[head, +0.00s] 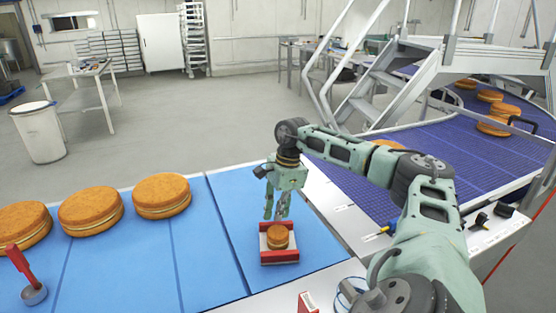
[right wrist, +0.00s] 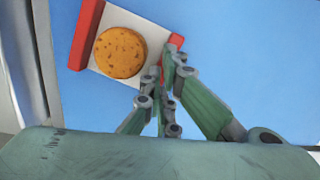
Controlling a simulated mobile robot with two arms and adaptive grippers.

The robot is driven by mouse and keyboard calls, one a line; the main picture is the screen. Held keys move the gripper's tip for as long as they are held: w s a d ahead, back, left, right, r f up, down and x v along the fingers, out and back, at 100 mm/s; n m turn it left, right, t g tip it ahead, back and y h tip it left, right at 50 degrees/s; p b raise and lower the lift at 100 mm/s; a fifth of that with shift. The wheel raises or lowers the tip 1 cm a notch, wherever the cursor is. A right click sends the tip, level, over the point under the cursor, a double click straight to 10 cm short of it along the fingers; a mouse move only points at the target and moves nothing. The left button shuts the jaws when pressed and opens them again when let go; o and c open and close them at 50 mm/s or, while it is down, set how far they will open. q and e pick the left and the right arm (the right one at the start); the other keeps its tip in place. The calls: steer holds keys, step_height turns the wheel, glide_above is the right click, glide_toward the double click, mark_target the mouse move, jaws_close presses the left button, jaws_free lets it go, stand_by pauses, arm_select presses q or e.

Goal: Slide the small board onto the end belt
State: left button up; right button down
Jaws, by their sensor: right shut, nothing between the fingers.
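The small board (head: 293,243) is white with red strips along two opposite edges. It lies flat on the right blue belt section (head: 320,235) and carries one small round filled cake (head: 277,236). In the right wrist view the board (right wrist: 106,18) and cake (right wrist: 120,53) show from close above. My right gripper (head: 276,214) is shut and empty, pointing down at the far side of the board. In the wrist view its fingertips (right wrist: 166,66) overlap the red strip on one edge; whether they touch it I cannot tell. My left gripper is not in view.
Several large filled rounds (head: 90,210) stand on the left blue belt (head: 130,270), beyond a narrow seam. A red-handled tool (head: 28,275) is at far left. A purple belt (head: 400,160) with more rounds curves away at right, beyond a white ledge (head: 335,212) bearing small items.

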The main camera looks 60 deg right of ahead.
steer(key=shift+a+r, duration=0.1)
steer(key=shift+a, duration=0.1)
steer(key=s+d+b, duration=0.1)
steer(key=s+d, duration=0.1)
steer(key=d, duration=0.1)
steer(key=s+d+b, duration=0.1)
steer(key=d, duration=0.2)
steer(key=s+d+b, duration=0.1)
steer(key=s+d, duration=0.1)
steer(key=d, duration=0.1)
steer(key=shift+s+d+f+b, duration=0.2)
steer(key=shift+s+d+b, duration=0.15)
steer(key=shift+d, duration=0.05)
steer(key=shift+s+d+r, duration=0.1)
steer(key=shift+s+d, duration=0.2)
steer(key=shift+d, duration=0.2)
